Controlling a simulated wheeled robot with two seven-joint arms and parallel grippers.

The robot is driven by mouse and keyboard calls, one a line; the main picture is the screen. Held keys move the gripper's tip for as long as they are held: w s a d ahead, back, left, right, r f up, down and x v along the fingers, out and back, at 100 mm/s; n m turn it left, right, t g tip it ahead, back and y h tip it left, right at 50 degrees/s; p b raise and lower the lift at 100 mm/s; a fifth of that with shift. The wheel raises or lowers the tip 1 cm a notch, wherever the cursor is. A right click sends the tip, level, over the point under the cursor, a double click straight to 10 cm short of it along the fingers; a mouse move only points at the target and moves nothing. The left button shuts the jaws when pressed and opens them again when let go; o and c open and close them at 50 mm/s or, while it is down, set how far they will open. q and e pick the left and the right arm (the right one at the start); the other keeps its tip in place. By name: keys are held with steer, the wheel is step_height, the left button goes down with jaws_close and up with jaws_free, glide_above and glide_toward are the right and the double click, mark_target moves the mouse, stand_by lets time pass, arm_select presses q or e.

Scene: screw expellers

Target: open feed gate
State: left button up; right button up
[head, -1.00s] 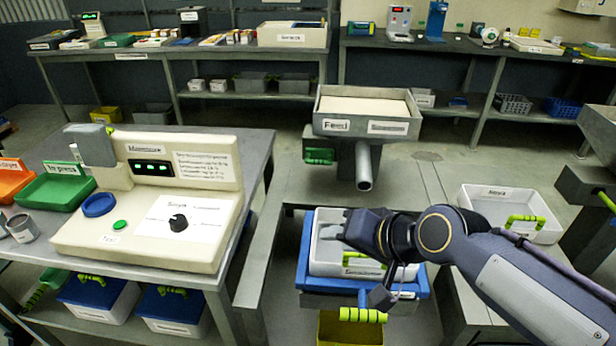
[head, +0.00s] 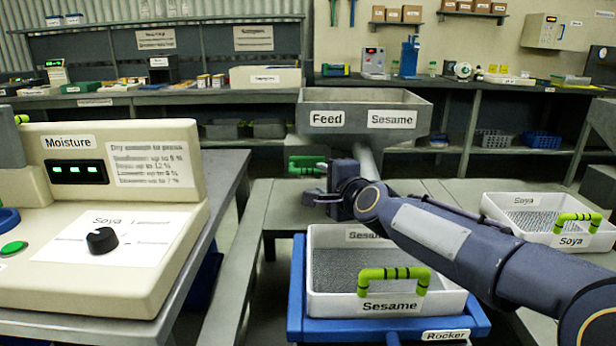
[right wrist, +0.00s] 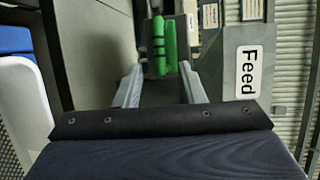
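The feed hopper (head: 364,112), labelled Feed and Sesame, stands at the centre of the head view. The green gate handle (head: 306,163) sticks out below it on the left. My right gripper (head: 312,197) is just below and in front of this handle in the head view. In the right wrist view my gripper (right wrist: 161,72) is open, its two fingers apart and pointing towards the green handle (right wrist: 164,45). The handle lines up with the gap between the fingers; I cannot tell whether they touch it. My left gripper is not in view.
A white Sesame tray (head: 335,275) with a yellow-green handle sits in the blue Rocker frame (head: 297,300) below my right arm. A white Soya tray (head: 510,215) is at right. The moisture meter (head: 110,215) stands on the left bench.

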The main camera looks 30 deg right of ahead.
mark_target(311, 172)
steer(key=p+x, duration=0.1)
steer(key=x, duration=0.7)
steer(key=shift+w+f, duration=0.1)
steer(key=shift+w, duration=0.3)
jaws_close()
